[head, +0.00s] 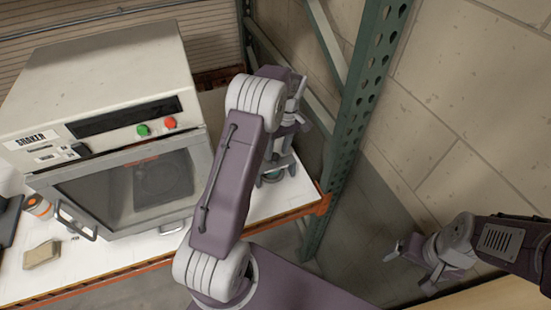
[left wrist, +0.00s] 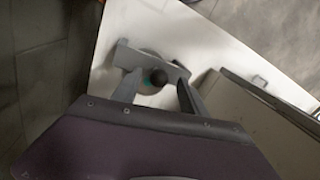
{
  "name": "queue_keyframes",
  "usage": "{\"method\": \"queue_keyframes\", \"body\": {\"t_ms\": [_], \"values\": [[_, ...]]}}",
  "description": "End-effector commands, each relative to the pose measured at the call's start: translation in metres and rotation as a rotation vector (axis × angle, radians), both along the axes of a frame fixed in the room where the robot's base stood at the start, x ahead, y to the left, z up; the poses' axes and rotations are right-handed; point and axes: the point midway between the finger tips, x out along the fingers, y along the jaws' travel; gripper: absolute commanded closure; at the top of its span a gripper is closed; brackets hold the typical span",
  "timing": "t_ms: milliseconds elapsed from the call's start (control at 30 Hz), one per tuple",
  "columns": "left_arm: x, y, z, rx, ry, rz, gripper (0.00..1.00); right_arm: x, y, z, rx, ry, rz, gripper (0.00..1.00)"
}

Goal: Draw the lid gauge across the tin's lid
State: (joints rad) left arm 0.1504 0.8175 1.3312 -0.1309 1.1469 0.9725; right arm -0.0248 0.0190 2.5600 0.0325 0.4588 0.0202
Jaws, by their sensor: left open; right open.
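The tin (head: 272,177) stands near the right end of the white bench, partly hidden by my left arm and gripper. In the left wrist view, a grey bar with a dark round knob (left wrist: 157,76), seemingly the lid gauge (left wrist: 132,56), lies across the tin, whose pale and teal parts show around it. My left gripper (left wrist: 157,88) is open, one finger on either side of the knob. I cannot tell whether the fingers touch it. My right gripper (head: 412,248) is open and empty, away from the bench at the right.
A shaker machine (head: 105,95) with a glass door and handle fills the left of the white bench (head: 120,262). A tan block (head: 42,254) and an orange-banded container (head: 37,206) stand before it. A green perforated rack post (head: 365,90) rises just right of the tin.

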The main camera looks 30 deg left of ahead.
Motion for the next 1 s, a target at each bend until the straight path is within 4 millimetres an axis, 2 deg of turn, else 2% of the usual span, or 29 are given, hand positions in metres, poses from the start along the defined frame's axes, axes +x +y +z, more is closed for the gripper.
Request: {"method": "queue_keyframes", "body": {"t_ms": [33, 200, 300, 767, 833, 933, 967, 1000], "values": [[0.003, -0.002, 0.009, 0.001, -0.006, -0.002, 0.49, 0.0, 0.0, -0.007, 0.0, 0.0, 0.0, 0.13], [0.007, -0.005, 0.041, 0.002, -0.005, -0.001, 0.49, 0.0, 0.0, -0.01, 0.0, 0.0, 0.0, 0.13], [0.008, -0.007, 0.049, 0.001, -0.002, 0.0, 0.49, 0.0, 0.0, -0.011, 0.0, 0.0, 0.0, 0.13], [0.008, -0.007, 0.052, 0.001, -0.001, 0.001, 0.49, 0.0, 0.0, -0.01, 0.0, 0.0, 0.0, 0.13], [0.009, -0.01, 0.049, 0.002, -0.005, -0.006, 0.49, 0.0, 0.0, -0.015, 0.0, 0.0, 0.0, 0.13], [0.014, -0.019, 0.067, 0.009, -0.067, -0.028, 0.49, 0.0, 0.0, -0.027, 0.0, 0.0, 0.0, 0.13], [0.009, -0.023, 0.071, 0.009, -0.074, -0.037, 0.49, 0.0, 0.0, -0.031, 0.0, 0.0, 0.0, 0.13], [-0.004, -0.031, 0.074, 0.005, -0.068, -0.05, 0.49, 0.0, 0.0, -0.038, 0.0, 0.0, 0.0, 0.13]]}}
